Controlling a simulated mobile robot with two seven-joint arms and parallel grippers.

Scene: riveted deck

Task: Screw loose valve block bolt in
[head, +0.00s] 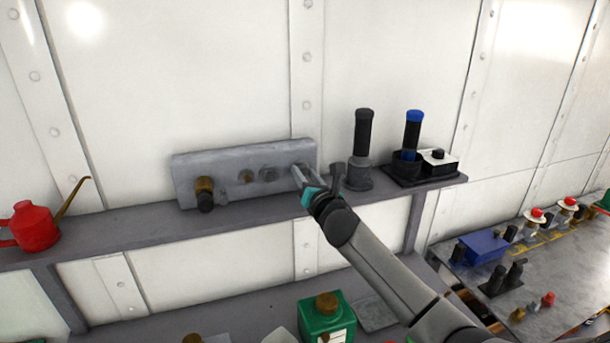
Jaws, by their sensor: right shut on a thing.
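The grey valve block (215,165) stands on the shelf against the white wall, with a brass and black fitting (205,194) at its left and a brass plug (246,177) and a grey round bolt head (268,174) along its face. My right gripper (301,178) comes in from the lower right and is at the right end of the block's face. Its jaws are shut on what seems to be the valve block bolt, which is mostly hidden by the fingers. How deep the bolt sits cannot be seen. My left gripper is not in view.
A red oil can (36,227) stands at the shelf's left end. A black-handled tool (363,140) and a blue-topped one (412,135) stand right of the block. A green container (326,318) is below. The shelf (120,226) is clear between can and block.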

